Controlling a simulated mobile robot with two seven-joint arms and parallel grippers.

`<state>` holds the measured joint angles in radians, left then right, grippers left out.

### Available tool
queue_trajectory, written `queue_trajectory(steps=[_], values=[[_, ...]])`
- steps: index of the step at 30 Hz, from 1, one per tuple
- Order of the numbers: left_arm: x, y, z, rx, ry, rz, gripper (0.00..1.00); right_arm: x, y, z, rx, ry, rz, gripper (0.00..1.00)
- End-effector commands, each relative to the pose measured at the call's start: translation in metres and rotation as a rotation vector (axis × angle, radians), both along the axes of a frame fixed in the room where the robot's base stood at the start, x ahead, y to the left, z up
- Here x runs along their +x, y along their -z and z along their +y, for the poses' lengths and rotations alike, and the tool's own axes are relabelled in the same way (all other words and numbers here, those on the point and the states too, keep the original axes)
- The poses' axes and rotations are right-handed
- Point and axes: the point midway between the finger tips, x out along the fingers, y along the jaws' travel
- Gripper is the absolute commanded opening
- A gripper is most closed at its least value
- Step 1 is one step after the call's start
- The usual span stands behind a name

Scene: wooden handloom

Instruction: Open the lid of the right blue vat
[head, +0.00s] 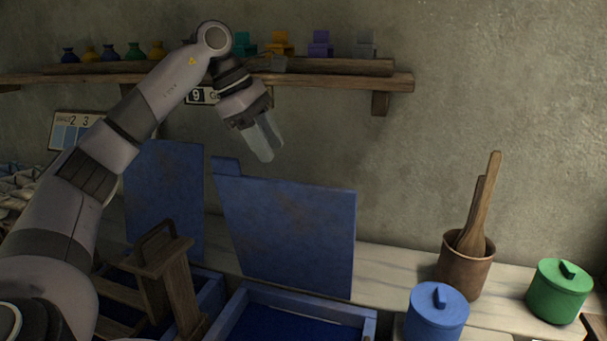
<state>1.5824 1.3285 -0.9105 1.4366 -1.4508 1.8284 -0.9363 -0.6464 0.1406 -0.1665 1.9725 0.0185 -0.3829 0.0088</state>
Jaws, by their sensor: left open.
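The right blue vat (362,325) is at the bottom centre, with dark blue inside showing. Its lid (290,235) stands raised, nearly upright, behind the opening, with a small block at its upper left corner. The left blue vat (212,297) is beside it, and its lid (165,185) also stands upright. My left gripper (266,148) is open and empty, pointing down, above the top edge of the right lid and apart from it in the picture. My right gripper is not in view.
A wooden frame with a handle (165,265) stands at the left vat. A blue lidded pot (437,315), a brown pot with wooden paddles (465,268) and a green lidded pot (558,293) stand to the right. A wall shelf (345,80) with small jars and blocks is behind my arm.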

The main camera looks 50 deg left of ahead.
Motion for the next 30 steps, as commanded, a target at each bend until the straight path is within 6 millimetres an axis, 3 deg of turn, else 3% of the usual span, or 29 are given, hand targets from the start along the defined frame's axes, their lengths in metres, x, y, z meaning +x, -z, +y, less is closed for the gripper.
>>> queue_trajectory(steps=[13,25,26,29,30], values=[[0.019,0.055,-0.013,0.004,-0.002,0.01,0.4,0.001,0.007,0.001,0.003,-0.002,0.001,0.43],[0.024,0.064,-0.016,0.002,-0.001,0.006,0.4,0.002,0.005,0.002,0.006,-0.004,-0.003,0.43],[0.024,0.064,-0.016,0.002,-0.001,0.006,0.37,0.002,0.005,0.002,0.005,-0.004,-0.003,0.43],[0.024,0.064,-0.016,0.002,0.0,0.006,0.05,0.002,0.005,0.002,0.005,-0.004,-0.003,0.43],[0.024,0.064,-0.016,0.002,0.0,0.006,0.0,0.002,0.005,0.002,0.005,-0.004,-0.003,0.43]])
